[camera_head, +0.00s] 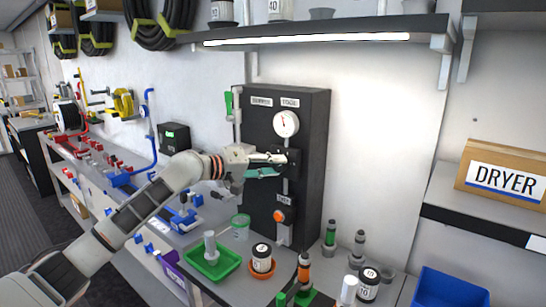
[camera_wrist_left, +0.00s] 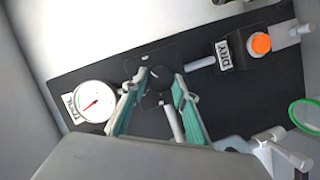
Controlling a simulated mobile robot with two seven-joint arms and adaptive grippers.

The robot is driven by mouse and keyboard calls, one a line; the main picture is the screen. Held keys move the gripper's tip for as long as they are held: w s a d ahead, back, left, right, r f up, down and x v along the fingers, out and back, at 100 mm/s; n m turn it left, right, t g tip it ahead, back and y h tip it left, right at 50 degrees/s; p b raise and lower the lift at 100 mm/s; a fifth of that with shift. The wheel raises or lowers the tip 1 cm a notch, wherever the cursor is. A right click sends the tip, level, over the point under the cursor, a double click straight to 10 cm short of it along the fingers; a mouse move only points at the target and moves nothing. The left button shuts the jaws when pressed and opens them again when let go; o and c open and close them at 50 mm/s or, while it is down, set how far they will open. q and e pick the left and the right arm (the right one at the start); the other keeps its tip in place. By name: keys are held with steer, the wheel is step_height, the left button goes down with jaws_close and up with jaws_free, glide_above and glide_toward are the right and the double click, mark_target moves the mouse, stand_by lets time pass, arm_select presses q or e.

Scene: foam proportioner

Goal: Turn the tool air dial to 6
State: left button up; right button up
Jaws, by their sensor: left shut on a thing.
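A dark upright panel (camera_head: 258,110) stands against the wall and carries a round white gauge (camera_head: 286,123) with a red needle. In the left wrist view the gauge (camera_wrist_left: 95,102) lies left of my fingers; its scale is too small to read. A round black knob (camera_wrist_left: 161,77) is on the panel below the gauge, taken to be the tool air dial. My left gripper (camera_head: 282,160) reaches the panel from the left, and its green-padded fingers (camera_wrist_left: 160,84) are shut on the black knob, one on each side. The knob's setting cannot be read. My right gripper is not in view.
An orange knob (camera_head: 279,215) by a "DRY" label (camera_wrist_left: 224,55) sits lower on the panel. A green lever (camera_head: 228,105) is at its upper left. A green tray (camera_head: 213,262) and several bottles stand on the bench below. A lit shelf (camera_head: 330,32) hangs above.

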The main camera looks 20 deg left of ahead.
arm_select(q)
steer(key=shift+d+m+y, duration=0.1)
steer(key=shift+m+y, duration=0.8)
steer(key=shift+m, duration=0.5)
steer(key=o, duration=1.1)
steer(key=shift+r, duration=0.1)
steer(key=shift+s, duration=0.1)
steer(key=shift+s+a+r, duration=0.1)
steer(key=shift+s+a, duration=0.1)
steer(key=shift+a, duration=0.05)
steer(key=v, duration=1.1)
